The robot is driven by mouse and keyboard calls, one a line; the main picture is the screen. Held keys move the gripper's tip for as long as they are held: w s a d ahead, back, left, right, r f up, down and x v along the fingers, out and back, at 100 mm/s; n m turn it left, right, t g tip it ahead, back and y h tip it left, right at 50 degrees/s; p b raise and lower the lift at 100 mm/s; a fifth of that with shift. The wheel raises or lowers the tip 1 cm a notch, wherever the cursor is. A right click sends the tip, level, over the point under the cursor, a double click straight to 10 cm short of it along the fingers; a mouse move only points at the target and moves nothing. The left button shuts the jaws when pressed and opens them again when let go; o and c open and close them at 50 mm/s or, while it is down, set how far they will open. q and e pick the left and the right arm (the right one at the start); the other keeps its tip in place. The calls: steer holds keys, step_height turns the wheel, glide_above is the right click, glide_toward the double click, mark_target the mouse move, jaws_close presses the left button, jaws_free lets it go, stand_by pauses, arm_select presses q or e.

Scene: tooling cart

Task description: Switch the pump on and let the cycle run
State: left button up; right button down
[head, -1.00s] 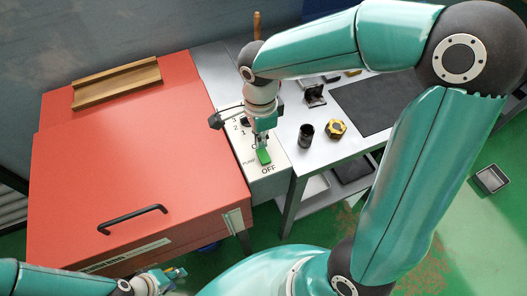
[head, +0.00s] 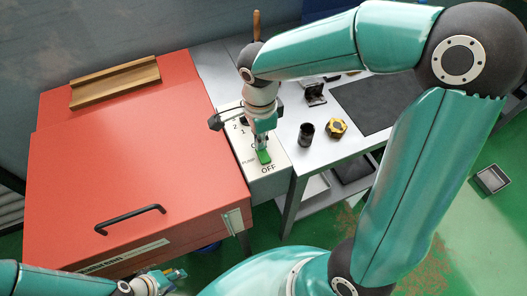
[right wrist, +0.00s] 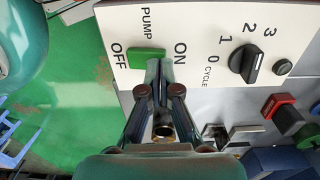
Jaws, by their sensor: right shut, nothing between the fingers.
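The green pump switch (head: 264,156) is on the white control panel, and it also shows between the OFF and ON marks in the right wrist view (right wrist: 146,57). I cannot tell which way it is tipped. My right gripper (head: 263,146) is shut and empty. Its fingertips (right wrist: 155,67) are right at the switch on its ON side, touching or nearly touching. The black cycle knob (right wrist: 245,63), with marks 0 to 3, is beside it. My left gripper (head: 166,279) is low at the bottom edge in the head view, and its jaws are too small to read.
A large red machine cover (head: 135,155) with a black handle (head: 130,218) is left of the panel. A wooden tray (head: 115,82) lies on it. The metal bench right of the panel holds a black cup (head: 306,133), a yellow-black knob (head: 337,128) and a dark mat (head: 380,105).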

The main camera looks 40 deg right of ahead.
steer(key=shift+f+b, duration=0.65)
steer(key=shift+f, duration=0.1)
steer(key=shift+r, duration=0.15)
steer(key=shift+r+p, duration=2.45)
steer(key=shift+r, duration=1)
